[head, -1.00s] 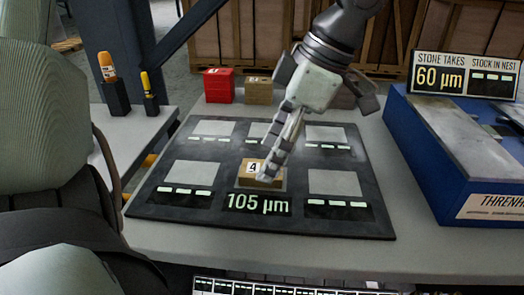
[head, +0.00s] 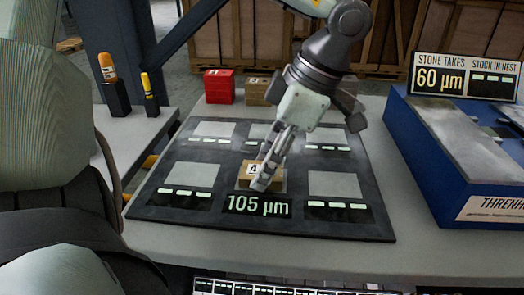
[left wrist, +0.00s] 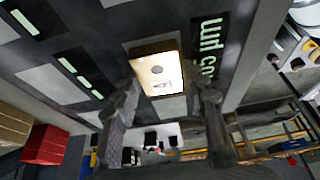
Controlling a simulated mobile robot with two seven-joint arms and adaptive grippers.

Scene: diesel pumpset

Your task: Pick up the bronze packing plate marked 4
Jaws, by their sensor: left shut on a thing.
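The bronze packing plate (head: 254,171), with a white label reading 4, is at the front middle pad of the dark mat, behind the "105 µm" display. My left gripper (head: 262,183) points down at it from above, its fingers covering the plate's front and right side. It is shut on this plate. In the left wrist view, the plate (left wrist: 157,70) shows brightly lit between the fingertips of my left gripper (left wrist: 165,97). I cannot tell whether the plate is clear of the pad. My right gripper is not in view.
The dark mat (head: 152,208) has several other grey pads, which look bare where visible. A red block (head: 219,86) and a brown block (head: 256,90) stand behind it. A blue machine (head: 440,170) stands at the right, with a "60 µm" sign (head: 465,75) behind.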

